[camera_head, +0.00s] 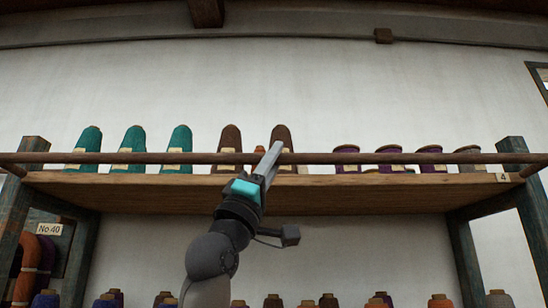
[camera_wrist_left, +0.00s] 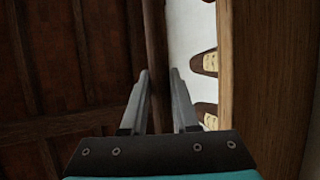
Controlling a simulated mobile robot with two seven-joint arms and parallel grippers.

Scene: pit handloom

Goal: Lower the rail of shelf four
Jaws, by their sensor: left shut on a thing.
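Shelf four (camera_head: 380,190) is a wooden board high on the wall, with a small "4" label (camera_head: 502,177) at its right end. Its rail (camera_head: 330,158) is a long brown round bar running level across the shelf front, in front of the lower parts of the yarn cones. My left gripper (camera_head: 270,155) reaches up from below and is shut on the rail near its middle. In the left wrist view the rail (camera_wrist_left: 155,35) runs between the two fingers (camera_wrist_left: 160,75). My right gripper is not in view.
Teal cones (camera_head: 131,145), brown cones (camera_head: 231,142) and low purple spools (camera_head: 429,155) stand on the shelf behind the rail. Blue-green posts (camera_head: 510,146) flank the shelf. More spools (camera_head: 328,300) show below, with open space between the two levels.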

